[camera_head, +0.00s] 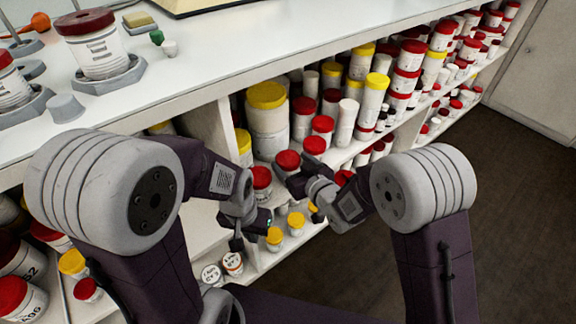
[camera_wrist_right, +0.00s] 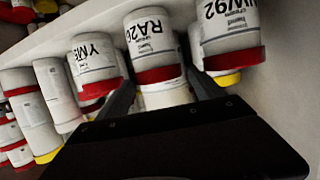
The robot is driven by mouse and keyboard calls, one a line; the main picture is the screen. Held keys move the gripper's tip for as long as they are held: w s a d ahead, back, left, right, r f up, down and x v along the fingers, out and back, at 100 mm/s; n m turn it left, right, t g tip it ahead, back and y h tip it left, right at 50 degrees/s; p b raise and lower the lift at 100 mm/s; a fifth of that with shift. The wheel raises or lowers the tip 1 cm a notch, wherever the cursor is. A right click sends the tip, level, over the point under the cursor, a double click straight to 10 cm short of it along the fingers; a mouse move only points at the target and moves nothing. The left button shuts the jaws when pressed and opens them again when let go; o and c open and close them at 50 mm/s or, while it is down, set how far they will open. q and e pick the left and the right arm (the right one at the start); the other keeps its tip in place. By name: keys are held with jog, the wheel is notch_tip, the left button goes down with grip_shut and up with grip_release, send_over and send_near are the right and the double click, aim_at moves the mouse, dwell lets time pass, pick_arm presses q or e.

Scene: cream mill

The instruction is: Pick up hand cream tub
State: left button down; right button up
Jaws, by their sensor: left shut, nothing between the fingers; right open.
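Several white tubs with red or yellow lids stand on the shelves, and I cannot tell for certain which is the hand cream tub. In the right wrist view a white tub marked "RA26" (camera_wrist_right: 150,38) has its red lid towards my right gripper (camera_wrist_right: 162,88). The open fingers lie on either side of that lid; contact cannot be told. In the head view my right gripper (camera_head: 287,178) reaches into the shelf by red-lidded tubs, its tips partly hidden. My left gripper (camera_head: 237,244) is shut and empty, lower, in front of the shelf.
A tub marked "YM" (camera_wrist_right: 92,62) and one marked "W92" (camera_wrist_right: 228,30) stand close on either side of the RA26 tub. The white counter (camera_head: 215,50) overhangs the packed shelves. The brown floor (camera_head: 520,180) at the right is clear.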

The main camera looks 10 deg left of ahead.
aim_at(284, 155)
jog(key=shift+x, duration=0.75)
jog(key=b+x, duration=0.2)
jog(key=x, duration=0.2)
jog(key=shift+w+f, duration=0.15)
jog(key=shift+f, duration=0.05)
jog(key=shift+w+a, duration=0.1)
jog(key=shift+w, duration=0.05)
pick_arm(q)
jog(key=shift+f, duration=0.75)
pick_arm(e)
jog(key=shift+r, duration=0.1)
